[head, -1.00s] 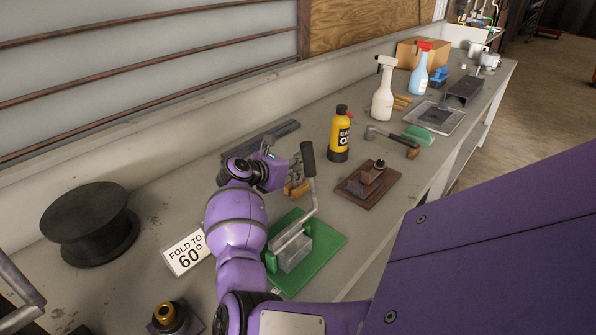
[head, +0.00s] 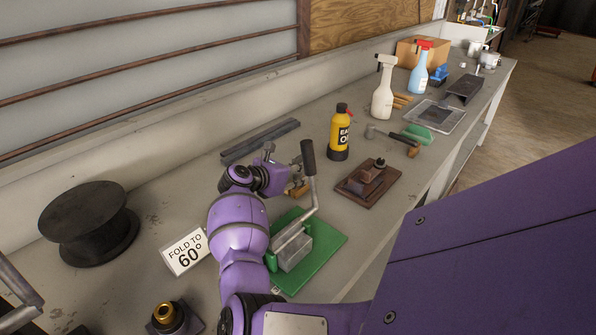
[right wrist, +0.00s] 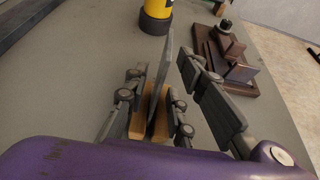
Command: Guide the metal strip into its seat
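A thin grey metal strip (right wrist: 164,75) stands on edge in the right wrist view, with tan wooden blocks (right wrist: 137,122) on both sides of its near end. My right gripper (right wrist: 162,66) is open, its fingers on either side of the strip with gaps between. In the head view my right gripper (head: 283,167) is low over the bench, and the strip cannot be made out there. A green base (head: 328,243) with a grey block (head: 294,254) and a long lever (head: 309,170) stands just nearer and to the right. My left gripper does not show.
A yellow bottle (head: 341,138) and a brown block fixture (head: 368,184) stand to the right. A black reel (head: 89,223) and a "FOLD TO 60°" sign (head: 185,252) are at left. Dark bars (head: 260,141) lie behind the gripper. The bench between reel and bars is clear.

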